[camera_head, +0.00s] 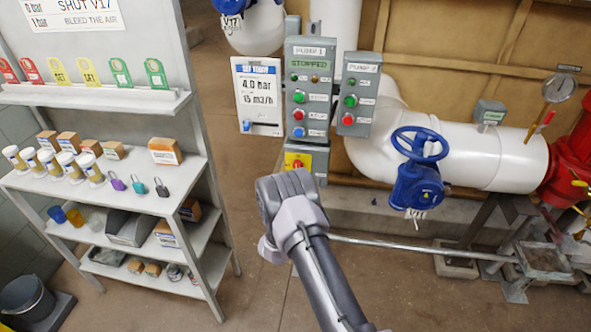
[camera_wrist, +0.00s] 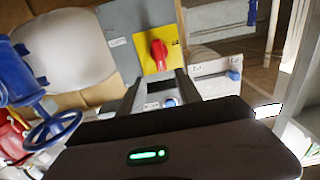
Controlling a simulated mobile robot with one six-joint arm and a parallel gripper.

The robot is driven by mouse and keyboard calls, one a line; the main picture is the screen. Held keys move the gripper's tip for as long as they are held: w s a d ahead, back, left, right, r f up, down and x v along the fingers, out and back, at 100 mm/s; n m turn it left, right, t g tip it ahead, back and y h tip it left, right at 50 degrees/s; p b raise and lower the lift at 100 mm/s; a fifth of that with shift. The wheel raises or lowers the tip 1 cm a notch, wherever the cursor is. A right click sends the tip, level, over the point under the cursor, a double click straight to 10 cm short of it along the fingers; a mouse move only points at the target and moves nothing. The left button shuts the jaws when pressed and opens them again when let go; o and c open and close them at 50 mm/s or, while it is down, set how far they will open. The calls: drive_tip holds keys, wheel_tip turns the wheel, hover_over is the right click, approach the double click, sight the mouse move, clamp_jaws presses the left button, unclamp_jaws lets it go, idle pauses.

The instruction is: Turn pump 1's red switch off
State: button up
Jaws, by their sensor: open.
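Pump 1's red switch (camera_head: 298,164) is a rotary handle on a yellow plate at the foot of the grey pump 1 panel (camera_head: 298,75). The panel's display reads STOPPED. In the wrist view the red switch (camera_wrist: 159,53) shows whole on its yellow plate (camera_wrist: 150,66), and its handle runs nearly along the picture's vertical. My gripper (camera_wrist: 160,82) is open and empty, its two fingers pointing toward the panel, apart from the switch as far as I can tell. In the head view my wrist stands just below the switch and the fingertips are hidden.
The pump 2 panel (camera_head: 361,92) is close on the right. A blue handwheel valve (camera_head: 419,170) stands on the white pipe (camera_head: 490,150). A placard (camera_head: 258,95) hangs on the left. A shelf (camera_head: 110,185) with tags, bottles and padlocks fills the left. The floor between is clear.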

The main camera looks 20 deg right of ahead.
sight(297, 167)
drive_tip(key=b+x, duration=0.1)
drive_tip(key=x, duration=0.7)
drive_tip(key=shift+w, duration=0.3)
drive_tip(key=shift+d, duration=0.15)
clamp_jaws()
